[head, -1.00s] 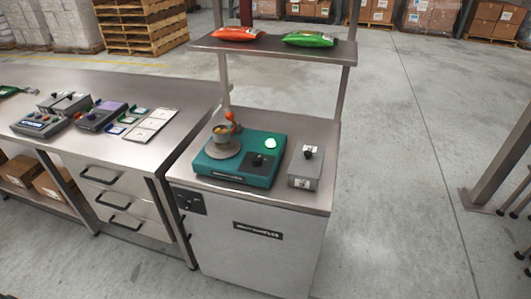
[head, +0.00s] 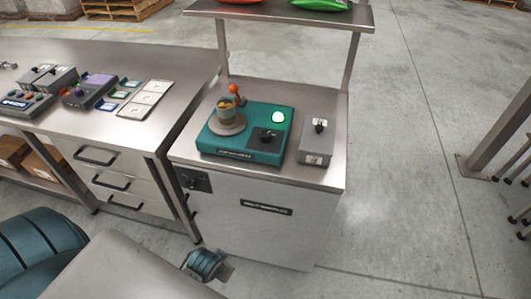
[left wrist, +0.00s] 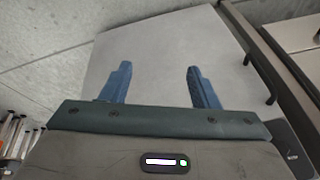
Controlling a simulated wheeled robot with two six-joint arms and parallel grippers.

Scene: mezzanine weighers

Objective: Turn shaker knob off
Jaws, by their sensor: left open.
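The teal shaker (head: 225,150) stands on the steel top of the cabinet in the head view. My right gripper is not in view.
A grey box (head: 316,150) with a black knob stands right of the shaker. A dark plate with a knob (head: 195,181) is on the cabinet (head: 265,230) front. A shelf (head: 350,16) with bags overhangs the back. The left bench (head: 185,70) carries several devices.

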